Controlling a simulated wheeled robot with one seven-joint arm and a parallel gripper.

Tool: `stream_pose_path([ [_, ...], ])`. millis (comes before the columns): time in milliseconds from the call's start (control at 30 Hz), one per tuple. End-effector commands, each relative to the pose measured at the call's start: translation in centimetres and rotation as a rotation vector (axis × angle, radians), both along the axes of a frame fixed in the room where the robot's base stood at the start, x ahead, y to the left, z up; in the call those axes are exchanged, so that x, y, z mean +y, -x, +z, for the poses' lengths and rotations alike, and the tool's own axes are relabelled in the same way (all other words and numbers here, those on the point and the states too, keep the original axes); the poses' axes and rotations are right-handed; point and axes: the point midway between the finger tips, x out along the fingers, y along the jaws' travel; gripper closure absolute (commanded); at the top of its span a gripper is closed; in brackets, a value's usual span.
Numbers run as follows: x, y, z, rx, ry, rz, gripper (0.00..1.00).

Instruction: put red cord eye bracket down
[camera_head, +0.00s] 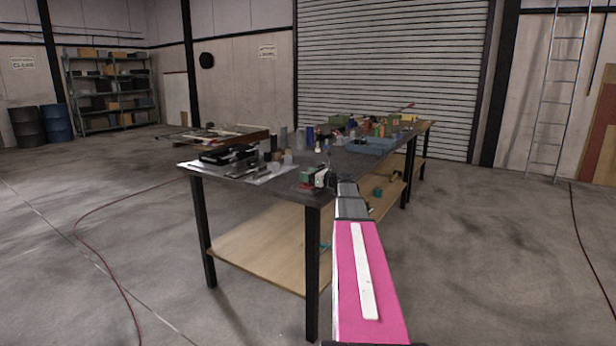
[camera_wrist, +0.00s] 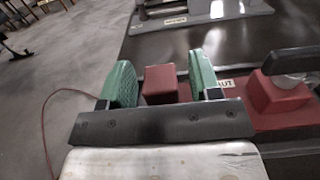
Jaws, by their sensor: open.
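A red block (camera_wrist: 160,85), which I take to be the red cord eye bracket, shows in the wrist view between the green fingers of my gripper (camera_wrist: 163,80). The fingers are open, with a gap between them and the block. The bar of the gripper hides the block's near part, so I cannot tell exactly what it rests on. In the head view my gripper (camera_head: 317,178) is at the near right corner of the dark workbench (camera_head: 300,197), small and partly hidden by my arm.
A red base (camera_wrist: 290,98) with a black handle lies right of the gripper, near a partly hidden label (camera_wrist: 226,83). A grey labelled plate (camera_wrist: 200,18) lies farther back. Dark bench top is bare between. A blue tray (camera_head: 372,148) and several small items crowd the bench.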

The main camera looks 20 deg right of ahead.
Motion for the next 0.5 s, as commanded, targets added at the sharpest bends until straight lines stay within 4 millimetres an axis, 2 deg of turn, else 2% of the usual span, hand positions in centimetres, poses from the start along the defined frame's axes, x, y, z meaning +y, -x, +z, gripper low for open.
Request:
stream_pose_path([
  [200,-0.2,0.4,1.3,-0.001,0.002,-0.001,0.43],
  [500,-4.1,5.4,1.2,0.000,0.000,-0.003,0.43],
])
